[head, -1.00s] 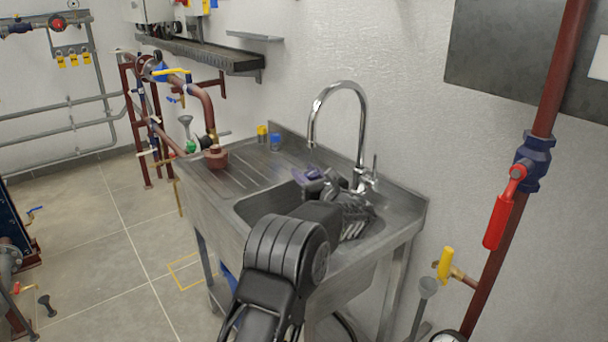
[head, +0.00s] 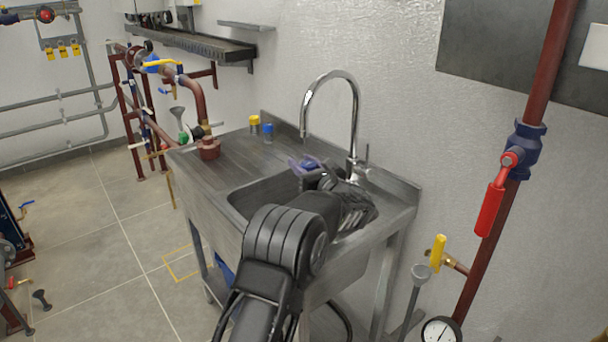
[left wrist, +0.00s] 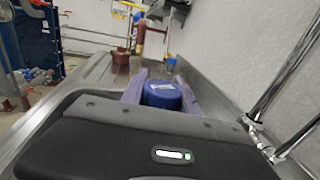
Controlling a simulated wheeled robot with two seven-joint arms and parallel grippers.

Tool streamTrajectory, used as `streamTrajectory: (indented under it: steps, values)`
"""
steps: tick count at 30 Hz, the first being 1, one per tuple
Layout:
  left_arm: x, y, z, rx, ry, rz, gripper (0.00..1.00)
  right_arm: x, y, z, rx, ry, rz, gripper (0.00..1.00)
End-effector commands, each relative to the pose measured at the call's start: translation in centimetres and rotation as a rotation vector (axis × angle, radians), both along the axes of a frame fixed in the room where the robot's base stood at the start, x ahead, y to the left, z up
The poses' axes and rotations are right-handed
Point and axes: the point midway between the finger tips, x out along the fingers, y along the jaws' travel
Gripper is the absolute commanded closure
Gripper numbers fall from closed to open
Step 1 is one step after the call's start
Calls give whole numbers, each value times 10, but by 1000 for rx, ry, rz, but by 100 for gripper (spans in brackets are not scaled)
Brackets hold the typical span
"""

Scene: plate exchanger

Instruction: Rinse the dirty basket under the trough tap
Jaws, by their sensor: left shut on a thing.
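The steel trough sink (head: 250,197) stands against the wall, with a tall curved chrome tap (head: 357,115) at its back edge. My left gripper (head: 304,164) reaches over the basin, with its purple fingers below the spout's end. In the left wrist view the purple fingers (left wrist: 163,92) are shut on a round blue thing (left wrist: 162,95) with a pale mark on top. It may be the basket, but its lower part is hidden behind my wrist, so I cannot tell its shape or dirt. I see no clear water stream. My right gripper is not in view.
A yellow cup (head: 254,124) and a blue cup (head: 268,132) stand at the back of the drainboard (head: 222,163). A brown-red fitting (head: 208,149) stands at its left corner. A red-brown pipe (head: 490,220) with a red-handled valve rises at the right.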

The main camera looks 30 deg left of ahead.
Motion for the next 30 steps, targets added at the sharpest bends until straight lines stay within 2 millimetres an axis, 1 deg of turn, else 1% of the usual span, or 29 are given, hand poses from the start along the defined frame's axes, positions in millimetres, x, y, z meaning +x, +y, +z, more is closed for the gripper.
streamTrajectory:
  steps: [12,24,30]
  values:
    - [0,0,0,1,0,0,100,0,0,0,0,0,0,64]
    - [-3,11,0,0,1,0,100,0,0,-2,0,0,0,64]
    - [-3,12,0,1,0,0,100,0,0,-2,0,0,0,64]
